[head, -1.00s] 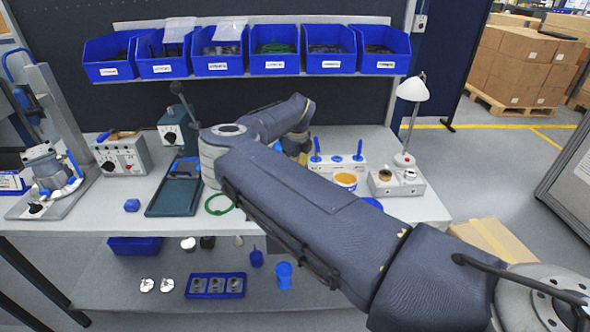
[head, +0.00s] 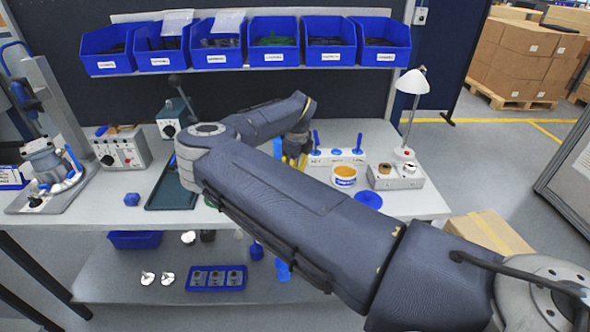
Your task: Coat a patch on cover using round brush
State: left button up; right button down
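A white stand (head: 325,158) on the bench holds upright blue-handled tools, one at its left (head: 316,140) and one at its right (head: 358,144). I cannot tell which is the round brush. An orange-filled pot (head: 344,175) stands in front of the stand. I cannot make out the cover; my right arm hides much of the bench middle. My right gripper (head: 296,150) is at the far end of that arm, left of the stand, mostly hidden, so its fingers cannot be read. Yellow and blue bits show beside it. My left gripper is out of view.
A blue disc (head: 369,200) lies near the front edge. A lamp (head: 411,84) and small box (head: 396,177) stand at right. Blue bins (head: 275,56) line the back.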

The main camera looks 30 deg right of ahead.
jog(key=shift+s+a, duration=0.35)
jog(key=shift+s, duration=0.3)
jog(key=shift+s+a, duration=0.3)
jog(key=shift+s, duration=0.3)
jog(key=shift+s+a, duration=0.3)
jog(key=shift+s, duration=0.1)
jog(key=shift+d, duration=0.1)
jog(key=shift+s+d, duration=0.25)
jog(key=shift+d, duration=0.1)
jog(key=shift+w+d, duration=0.15)
jog(key=shift+d, duration=0.05)
jog(key=shift+w+d, duration=0.6)
jog(key=shift+w, duration=0.5)
jog(key=shift+w+d, duration=0.65)
jog(key=shift+w, duration=0.4)
jog(key=shift+w+d, duration=0.6)
jog(key=shift+w, duration=0.5)
jog(key=shift+d, duration=0.1)
